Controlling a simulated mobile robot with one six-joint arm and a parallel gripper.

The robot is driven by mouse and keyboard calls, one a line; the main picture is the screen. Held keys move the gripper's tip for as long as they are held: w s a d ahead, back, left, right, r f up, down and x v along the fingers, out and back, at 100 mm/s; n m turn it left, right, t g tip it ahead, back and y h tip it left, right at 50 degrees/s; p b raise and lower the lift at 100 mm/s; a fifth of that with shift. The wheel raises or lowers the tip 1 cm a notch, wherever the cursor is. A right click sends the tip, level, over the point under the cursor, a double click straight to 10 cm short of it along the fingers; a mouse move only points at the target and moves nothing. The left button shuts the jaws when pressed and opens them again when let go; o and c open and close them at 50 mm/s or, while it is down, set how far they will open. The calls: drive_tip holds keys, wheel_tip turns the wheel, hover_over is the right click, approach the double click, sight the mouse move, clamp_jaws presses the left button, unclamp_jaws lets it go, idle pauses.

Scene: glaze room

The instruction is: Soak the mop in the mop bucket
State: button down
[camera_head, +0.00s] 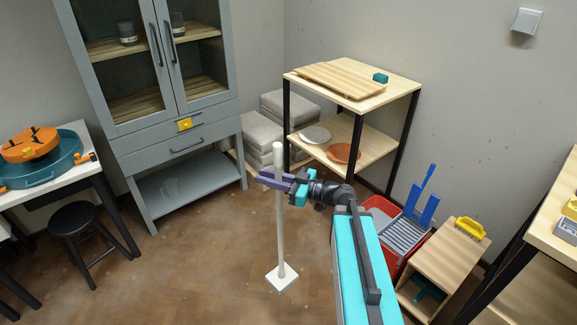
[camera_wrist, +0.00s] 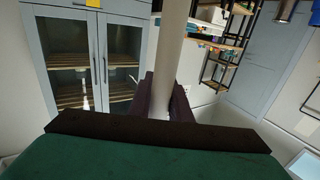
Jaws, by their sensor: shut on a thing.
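The mop (camera_head: 280,230) is a pale pole with a white square head at its lower end. It stands upright in the head view, left of my arm. I cannot tell whether its head touches the floor. My gripper (camera_head: 277,181) is shut on the upper part of the pole. In the wrist view the pole (camera_wrist: 170,50) rises between the dark purple fingers (camera_wrist: 167,98). The mop bucket (camera_head: 377,204) is red, with a grey slatted wringer (camera_head: 403,236) and a blue handle (camera_head: 424,192). It is to the right of the mop, partly hidden behind my arm.
A low wooden stand (camera_head: 455,262) with a yellow brush (camera_head: 470,228) is right of the bucket. A shelf rack (camera_head: 400,88) stands behind. A grey cabinet (camera_head: 165,138) and black stool (camera_head: 74,219) are left. The brown floor (camera_head: 200,270) around the mop is clear.

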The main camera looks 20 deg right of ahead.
drive_tip(key=shift+n+g+y, duration=0.6)
drive_tip(key=shift+g, duration=0.1)
drive_tip(key=a, duration=0.1)
drive_tip(key=s+a, duration=0.1)
drive_tip(key=a+f, duration=0.1)
drive_tip(key=a, duration=0.1)
drive_tip(key=shift+s, duration=0.35)
